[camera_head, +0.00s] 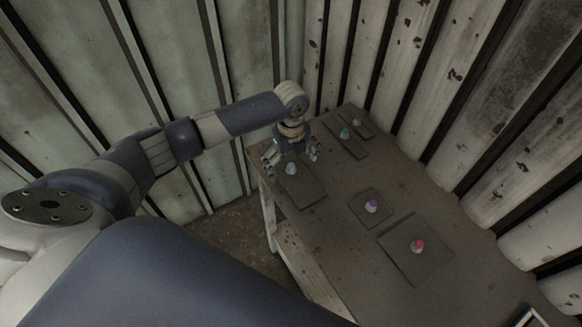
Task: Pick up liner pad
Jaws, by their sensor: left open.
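Several flat dark pads with coloured knobs lie on the table; I cannot tell which one is the liner pad. My left gripper (291,159) is open over the pad with a light blue knob (304,190), near the table's far left corner. Its fingers are spread on either side of that knob, which shows between them. I cannot tell whether they touch it. The gripper and wrist hide the back of this pad. My right gripper is not in view.
On the brown table (330,240) are a square pad with a purple knob (358,211), a larger one with a red knob (400,262), and narrow ones with teal (351,148) and green (362,130) knobs. Corrugated walls stand close behind. A frame-like object (531,319) shows at lower right.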

